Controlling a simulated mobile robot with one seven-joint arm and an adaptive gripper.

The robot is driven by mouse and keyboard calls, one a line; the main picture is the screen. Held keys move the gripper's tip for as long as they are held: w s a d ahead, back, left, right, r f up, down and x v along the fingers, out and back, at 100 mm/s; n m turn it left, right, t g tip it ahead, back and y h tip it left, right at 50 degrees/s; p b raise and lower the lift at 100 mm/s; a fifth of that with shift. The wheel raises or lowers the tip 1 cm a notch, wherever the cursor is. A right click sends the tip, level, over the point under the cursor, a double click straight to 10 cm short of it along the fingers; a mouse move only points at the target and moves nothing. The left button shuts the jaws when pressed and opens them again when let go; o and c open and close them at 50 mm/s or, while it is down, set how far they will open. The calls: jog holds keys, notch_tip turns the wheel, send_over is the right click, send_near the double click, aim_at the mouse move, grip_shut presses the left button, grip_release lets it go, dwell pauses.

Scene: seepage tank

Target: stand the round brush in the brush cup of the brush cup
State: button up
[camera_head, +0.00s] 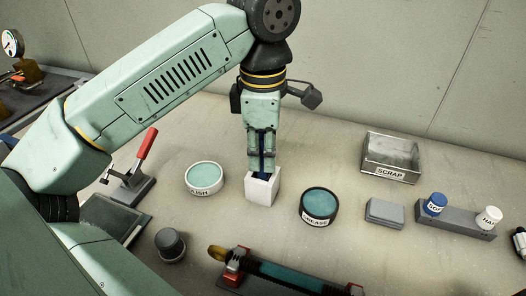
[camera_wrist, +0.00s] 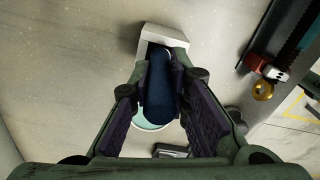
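The brush cup (camera_head: 262,190) is a white, square, open-topped cup standing on the bench in the middle of the head view. Its pale rim shows at the top of the wrist view (camera_wrist: 163,33). My gripper (camera_head: 262,153) points straight down above the cup. Its fingers close around the dark blue handle of the round brush (camera_wrist: 161,85), touching it near the fingertips. The handle also shows as a narrow blue strip (camera_head: 262,166) between the fingers and the cup. The brush stands roughly upright, its lower end hidden by the cup. I cannot see whether it touches the bottom.
A white-rimmed polish tub (camera_head: 204,191) stands left of the cup, a dark grease tub (camera_head: 319,220) to its right. A metal scrap tray (camera_head: 391,172) is at the back right. A red-handled clamp (camera_head: 146,146) stands at left. A rack with small bottles (camera_head: 455,219) is at right.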

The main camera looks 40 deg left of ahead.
aim_at(259, 179)
jog(key=o, duration=0.4)
jog(key=shift+r+p, duration=0.2)
jog(key=shift+p, duration=0.25)
jog(key=r+p, duration=0.2)
jog(key=r, duration=0.1)
jog(key=r+p, duration=0.2)
jog(key=r, duration=0.2)
jog(key=s+r+p, duration=0.1)
jog(key=r+p, duration=0.1)
jog(key=r, duration=0.1)
jog(key=shift+r+p, duration=0.3)
jog(key=shift+p, duration=0.1)
jog(key=shift+f, duration=0.1)
